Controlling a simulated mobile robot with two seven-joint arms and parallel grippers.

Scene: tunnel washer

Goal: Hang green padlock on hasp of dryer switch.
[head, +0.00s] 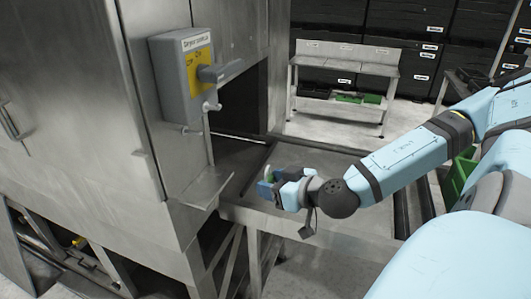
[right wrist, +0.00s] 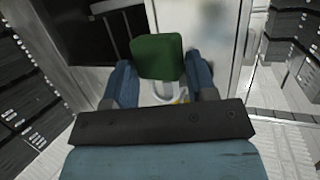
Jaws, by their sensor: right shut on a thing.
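The dryer switch (head: 183,78) is a grey box on the steel cabinet wall, with a yellow plate (head: 200,70) and a grey handle (head: 222,72) pointing right. A small pale fitting (head: 211,106) sits below the handle; I cannot tell for sure whether it is the hasp. My right gripper (head: 270,187) is shut on the green padlock, to the right of and lower than the switch, apart from it. In the right wrist view the green padlock body (right wrist: 158,57) sits between the fingers (right wrist: 160,78), with its pale shackle (right wrist: 165,91) partly hidden behind the gripper's dark bar. My left gripper is not visible.
A small steel shelf (head: 202,188) juts out below the switch, with a thin upright post above it. A dark opening (head: 240,105) lies right of the switch. A steel bench (head: 345,75) with bins stands at the back. Open air separates my right gripper from the switch.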

